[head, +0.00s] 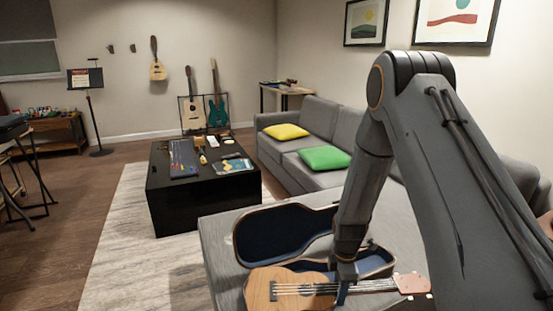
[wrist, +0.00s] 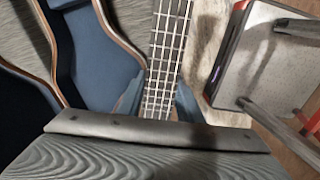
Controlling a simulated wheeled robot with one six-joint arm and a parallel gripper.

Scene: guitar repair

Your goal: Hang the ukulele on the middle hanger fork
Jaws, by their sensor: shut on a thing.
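The ukulele (head: 262,288) has a tan wooden body and a pale headstock (head: 411,284). It lies level across the bottom of the head view, in front of the open case. My gripper (head: 343,291) points down and is shut on its neck. In the wrist view the fretted neck (wrist: 168,60) with its strings runs between the two blue-grey fingers. Two small dark empty hanger forks are on the far wall, the middle one (head: 133,48) and a left one (head: 111,49). A small guitar-shaped instrument (head: 158,71) hangs to their right.
The open blue-lined case (head: 270,236) lies on the grey sofa part (head: 217,247). A black table (head: 205,194) with tools and two guitars on a rack (head: 193,112) stand before the far wall. A music stand (head: 86,78) is at left. The rug (head: 115,235) is clear.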

